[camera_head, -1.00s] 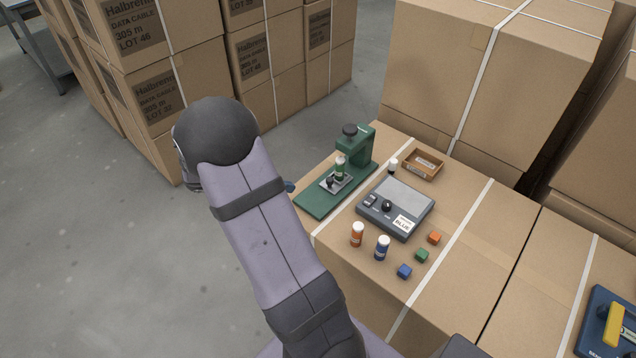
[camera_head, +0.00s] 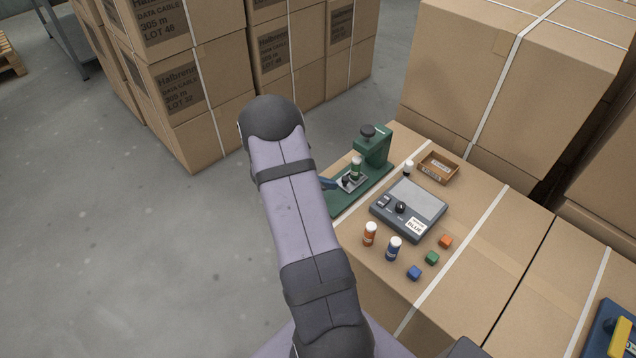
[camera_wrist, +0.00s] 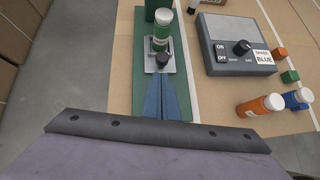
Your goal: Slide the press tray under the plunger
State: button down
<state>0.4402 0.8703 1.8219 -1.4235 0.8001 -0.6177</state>
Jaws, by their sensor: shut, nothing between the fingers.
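The green press (camera_head: 376,148) stands at the back left of the carton top, with a black knob on its head. Its metal press tray (camera_head: 357,184) lies on the green base and carries a green jar (camera_head: 356,169) with a white cap. The tray also shows in the wrist view (camera_wrist: 149,65), with a small black knob (camera_wrist: 163,59) at its near edge. My gripper (camera_wrist: 162,79) is shut and empty, its blue fingers pointing at that knob from the near side. Whether they touch it I cannot tell. In the head view the gripper (camera_head: 333,183) is partly behind my arm.
Right of the press is a grey control box (camera_head: 409,209) with a dial and a label reading BLUE. Orange (camera_head: 370,234) and blue (camera_head: 394,249) jars and several small cubes stand in front of it. A brown tray (camera_head: 438,168) lies behind.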

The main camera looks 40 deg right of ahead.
aim_at(343, 178)
jog(key=shift+s+d+f, duration=0.1)
jog(key=shift+s+d, duration=0.1)
jog(key=shift+d, duration=0.75)
jog(key=shift+d, duration=0.1)
jog(key=d, duration=0.3)
jog(key=shift+d+b, duration=0.3)
jog(key=shift+d, duration=0.25)
